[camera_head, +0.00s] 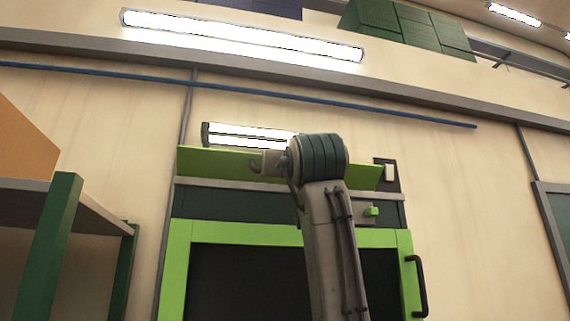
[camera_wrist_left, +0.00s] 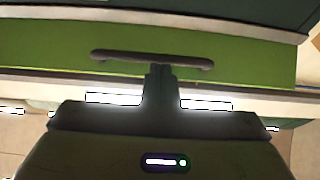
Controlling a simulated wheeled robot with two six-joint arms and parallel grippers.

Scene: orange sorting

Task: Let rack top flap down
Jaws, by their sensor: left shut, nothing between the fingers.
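The rack (camera_head: 178,260) has a bright green frame around a dark front and stands ahead in the head view. Its green top flap (camera_head: 215,163) runs across above the dark upper panel, partly covered by my left arm. In the left wrist view the flap (camera_wrist_left: 255,62) is a wide green band with a dark bar handle (camera_wrist_left: 110,55). My left gripper (camera_wrist_left: 160,70) is shut and empty, its fingertips at the middle of the handle; I cannot tell whether they touch it. My right gripper is not in view.
A dark handle (camera_head: 421,287) sticks out at the rack's right side. A small green block (camera_head: 371,211) sits on the upper panel. A green-legged shelf (camera_head: 48,245) stands at the left.

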